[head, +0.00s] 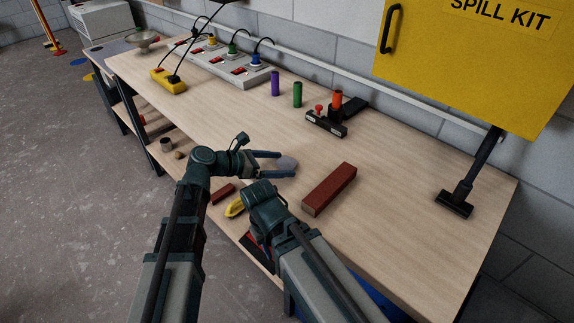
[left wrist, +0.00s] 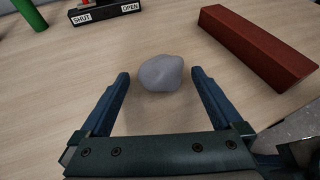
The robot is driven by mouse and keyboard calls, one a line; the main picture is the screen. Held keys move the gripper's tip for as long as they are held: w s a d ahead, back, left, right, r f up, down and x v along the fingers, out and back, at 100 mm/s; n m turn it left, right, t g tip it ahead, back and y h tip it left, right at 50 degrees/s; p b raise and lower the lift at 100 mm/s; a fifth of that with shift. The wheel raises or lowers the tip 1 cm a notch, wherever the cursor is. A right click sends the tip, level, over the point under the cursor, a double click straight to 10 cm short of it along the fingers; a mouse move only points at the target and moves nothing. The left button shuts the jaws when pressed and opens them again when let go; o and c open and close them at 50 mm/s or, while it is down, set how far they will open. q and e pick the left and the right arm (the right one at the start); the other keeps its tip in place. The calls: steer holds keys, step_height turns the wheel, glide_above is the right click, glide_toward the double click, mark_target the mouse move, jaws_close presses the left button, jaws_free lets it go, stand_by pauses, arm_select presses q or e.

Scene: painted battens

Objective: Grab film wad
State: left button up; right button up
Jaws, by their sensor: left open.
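The film wad (head: 286,163) is a small grey, rounded lump on the wooden bench top. It also shows in the left wrist view (left wrist: 161,73), just beyond and between my fingertips. My left gripper (head: 279,164) is open, its two blue fingers pointing at the wad from the left, with one finger to each side of it. In the left wrist view the gripper (left wrist: 160,78) holds nothing, and a gap shows between each finger and the wad. My right arm comes in at the lower middle of the head view; its fingers cannot be made out there.
A red-brown batten (head: 329,189) lies right of the wad. Purple (head: 275,83) and green (head: 297,94) cylinders and a black device (head: 327,123) marked SHUT and OPEN stand behind. A yellow spill kit cabinet (head: 480,60) hangs at right.

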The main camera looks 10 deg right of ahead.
mark_target(278, 164)
arm_select(q)
steer(key=c, duration=1.3)
steer(key=shift+o, duration=0.2)
steer(key=shift+r, duration=0.15)
step_height(278, 164, up, 10)
steer(key=p, duration=1)
